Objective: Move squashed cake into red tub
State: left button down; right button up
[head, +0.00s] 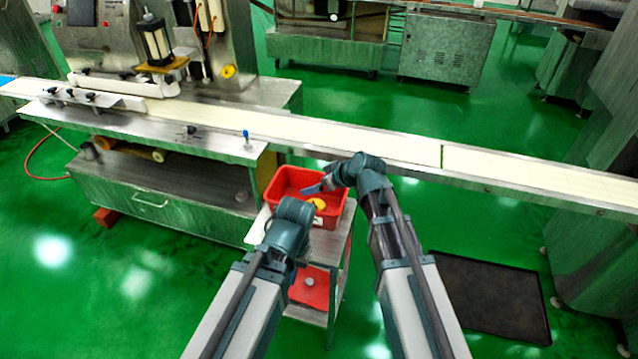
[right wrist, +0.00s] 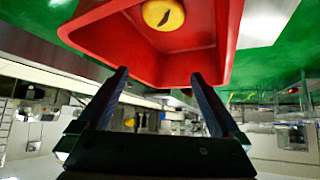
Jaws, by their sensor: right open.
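The red tub (head: 283,178) stands on top of a small metal cart beside the conveyor. A round yellow cake with a dark mark (right wrist: 163,14) lies inside the tub in the right wrist view; it also shows in the head view (head: 317,203). My right gripper (head: 314,189) is over the tub in the head view. In the right wrist view, its two fingers (right wrist: 162,78) are apart with nothing between them, and the tub wall (right wrist: 200,50) is close beyond them. My left arm's wrist is at the tub's near side, and it hides the left fingers.
A long conveyor belt (head: 350,148) runs behind the cart, past the encrusting machine (head: 165,40) at the left. A second red tub (head: 312,292) with a grey item is on the cart's lower shelf. A dark mat (head: 490,295) lies on the green floor at the right.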

jog(key=p+v, duration=0.9)
jog(key=v, duration=0.5)
jog(key=shift+p, duration=0.4)
jog(key=shift+f, duration=0.15)
jog(key=s+d+f+m+g+h, duration=0.6)
jog(key=s+d+m, duration=0.3)
jog(key=s, duration=0.4)
jog(key=s+a+r+n+h+p, duration=0.1)
jog(key=s+a+n, duration=0.3)
jog(key=a, duration=0.7)
jog(key=shift+s+r+g+h+p, duration=0.3)
jog(key=shift+s+r+g+p, duration=0.1)
jog(key=shift+s+r+p, duration=0.2)
jog(key=shift+a, duration=0.1)
jog(key=shift+c, duration=0.2)
